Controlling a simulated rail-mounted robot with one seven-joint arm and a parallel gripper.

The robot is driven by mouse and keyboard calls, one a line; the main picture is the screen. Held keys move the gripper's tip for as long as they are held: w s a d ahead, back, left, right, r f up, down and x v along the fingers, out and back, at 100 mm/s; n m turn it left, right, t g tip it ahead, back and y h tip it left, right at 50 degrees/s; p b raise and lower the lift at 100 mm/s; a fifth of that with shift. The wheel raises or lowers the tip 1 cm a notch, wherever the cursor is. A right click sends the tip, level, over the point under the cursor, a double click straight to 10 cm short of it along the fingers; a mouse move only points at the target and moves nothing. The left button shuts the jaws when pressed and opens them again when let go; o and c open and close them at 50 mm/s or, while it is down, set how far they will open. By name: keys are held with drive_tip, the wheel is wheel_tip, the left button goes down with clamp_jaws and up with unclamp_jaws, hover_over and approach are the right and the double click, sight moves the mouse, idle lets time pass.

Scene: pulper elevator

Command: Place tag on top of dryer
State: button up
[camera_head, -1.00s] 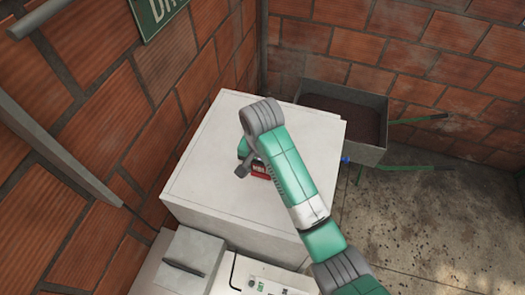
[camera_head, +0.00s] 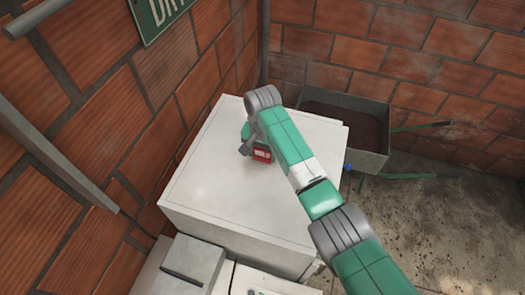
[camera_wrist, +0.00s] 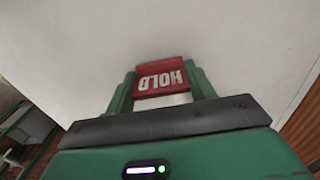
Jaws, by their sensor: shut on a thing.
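The dryer is a large white box (camera_head: 225,200) with a flat top, standing in the corner by the brick wall. A red tag (camera_head: 262,155) with white lettering is over its top. In the wrist view the tag (camera_wrist: 160,78) reads "HOLD" upside down and sits between the two green fingers. My gripper (camera_wrist: 161,88) is shut on the tag, with the white dryer top behind it. In the head view my gripper is partly hidden by my wrist. I cannot tell whether the tag touches the top.
A metal bin (camera_head: 345,120) with dark contents stands behind and right of the dryer, with green handles. A green sign (camera_head: 158,15) hangs on the left brick wall. A lower grey-white box (camera_head: 190,265) stands in front. Most of the dryer top is bare.

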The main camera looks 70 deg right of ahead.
drive_tip(key=shift+f, duration=0.15)
drive_tip(key=o, duration=1)
drive_tip(key=shift+c, duration=0.2)
wheel_tip(320, 180, up, 12)
drive_tip(key=shift+r+b, duration=0.2)
drive_tip(key=shift+b, duration=0.2)
